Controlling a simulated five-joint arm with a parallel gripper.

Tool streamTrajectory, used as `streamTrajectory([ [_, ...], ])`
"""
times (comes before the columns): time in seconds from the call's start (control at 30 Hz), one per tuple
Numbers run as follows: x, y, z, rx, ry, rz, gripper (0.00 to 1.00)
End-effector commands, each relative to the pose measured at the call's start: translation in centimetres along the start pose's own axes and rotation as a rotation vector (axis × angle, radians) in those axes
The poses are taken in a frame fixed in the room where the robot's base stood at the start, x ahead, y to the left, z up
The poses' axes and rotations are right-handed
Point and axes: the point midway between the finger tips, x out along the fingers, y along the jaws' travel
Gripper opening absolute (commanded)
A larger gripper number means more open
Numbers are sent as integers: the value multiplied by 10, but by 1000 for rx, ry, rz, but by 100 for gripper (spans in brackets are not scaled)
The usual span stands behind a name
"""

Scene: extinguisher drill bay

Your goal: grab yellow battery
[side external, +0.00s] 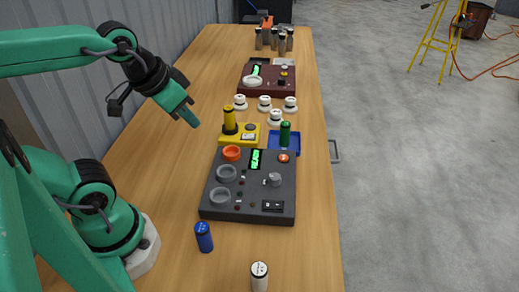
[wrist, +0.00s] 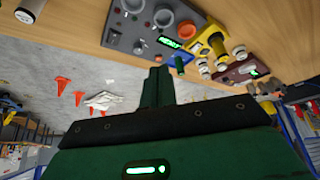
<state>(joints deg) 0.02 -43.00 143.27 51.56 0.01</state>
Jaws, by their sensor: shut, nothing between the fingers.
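The yellow battery (side external: 229,121) stands upright at the left end of a small yellow tray (side external: 225,140) in the side view. In the wrist view the yellow battery (wrist: 218,46) shows at upper right, over the yellow tray. My gripper (side external: 193,120) is shut and empty, hanging above the table to the left of the yellow battery and apart from it. Its closed fingers (wrist: 157,74) point up the middle of the wrist view, and the battery lies to their right.
A green battery (side external: 285,134) stands on a blue tray (side external: 297,147) right of the yellow tray. A grey panel (side external: 240,212) with round sockets lies nearer. Blue (side external: 204,237) and white (side external: 259,277) batteries stand in front. Several white pieces (side external: 265,103) and a dark red panel (side external: 262,90) lie beyond.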

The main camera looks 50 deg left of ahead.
Motion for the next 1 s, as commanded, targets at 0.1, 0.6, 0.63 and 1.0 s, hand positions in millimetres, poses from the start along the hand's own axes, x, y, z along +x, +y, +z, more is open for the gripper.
streamTrajectory([
  [0.1,0,0,0,0,0,0,0],
  [0.6,0,0,0,0,0,0,56],
  [0.63,0,0,0,0,0,0,56],
  [1.0,4,-7,-16,-42,-38,-14,56],
])
